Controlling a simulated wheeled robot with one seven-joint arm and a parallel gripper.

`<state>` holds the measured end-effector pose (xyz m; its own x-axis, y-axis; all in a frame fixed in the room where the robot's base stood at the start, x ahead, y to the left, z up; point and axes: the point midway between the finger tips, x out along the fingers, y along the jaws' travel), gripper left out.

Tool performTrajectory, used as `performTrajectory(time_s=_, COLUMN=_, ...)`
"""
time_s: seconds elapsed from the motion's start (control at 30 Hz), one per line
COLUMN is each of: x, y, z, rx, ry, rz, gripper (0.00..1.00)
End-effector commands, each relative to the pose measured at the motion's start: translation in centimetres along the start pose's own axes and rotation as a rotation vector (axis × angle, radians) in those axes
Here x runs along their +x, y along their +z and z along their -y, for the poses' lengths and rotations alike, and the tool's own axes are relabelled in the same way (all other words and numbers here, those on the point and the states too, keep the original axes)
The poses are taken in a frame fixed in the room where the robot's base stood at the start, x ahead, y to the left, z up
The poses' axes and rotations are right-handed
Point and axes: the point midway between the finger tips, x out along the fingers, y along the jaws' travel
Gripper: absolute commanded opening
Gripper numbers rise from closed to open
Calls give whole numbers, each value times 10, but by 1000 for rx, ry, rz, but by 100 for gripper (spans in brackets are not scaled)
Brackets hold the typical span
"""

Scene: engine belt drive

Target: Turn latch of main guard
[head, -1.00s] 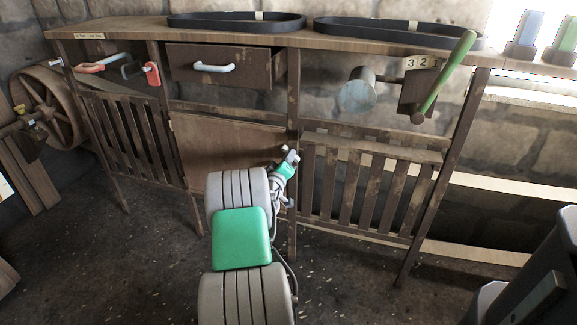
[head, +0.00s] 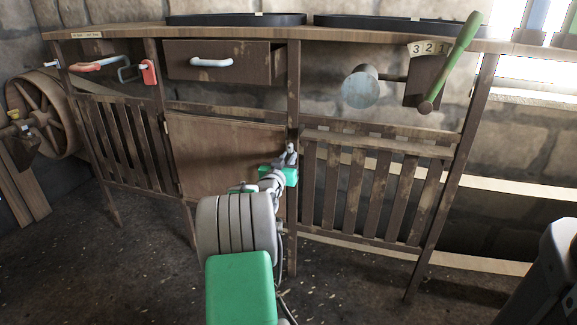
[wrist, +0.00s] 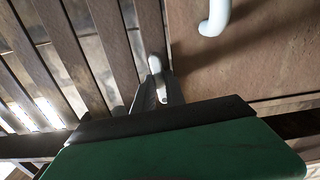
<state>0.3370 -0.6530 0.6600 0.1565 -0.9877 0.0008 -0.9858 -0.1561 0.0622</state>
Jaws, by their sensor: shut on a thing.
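The main guard appears to be the plain wooden panel (head: 215,150) in the middle of the bench front. In the wrist view its brown face (wrist: 265,65) fills the right side. A small pale latch (wrist: 155,63) sits at the panel's edge beside the slats. My gripper (wrist: 158,88) is shut on this latch, with its fingertips on either side of it. In the head view my gripper (head: 290,150) is at the panel's right edge, by the wooden post. There the latch is mostly hidden by the fingers, and its turn angle cannot be told.
A white curved handle (wrist: 215,18) stands out from the panel near my gripper. Above are a drawer (head: 225,62) and a green lever (head: 452,62). Slatted panels (head: 365,190) flank the middle one. Open floor lies in front of the bench.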

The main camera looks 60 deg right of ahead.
Motion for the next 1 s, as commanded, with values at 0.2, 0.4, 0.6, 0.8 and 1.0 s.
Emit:
performTrajectory(time_s=0.2, x=0, y=3, z=-1, rx=61, ry=1, rz=4, gripper=0)
performTrajectory(time_s=0.4, x=0, y=2, z=-1, rx=77, ry=1, rz=4, gripper=0)
performTrajectory(time_s=0.6, x=0, y=2, z=-1, rx=78, ry=1, rz=4, gripper=0)
performTrajectory(time_s=0.8, x=0, y=2, z=-1, rx=78, ry=1, rz=4, gripper=24)
performTrajectory(time_s=1.0, x=0, y=1, z=0, rx=77, ry=1, rz=2, gripper=37)
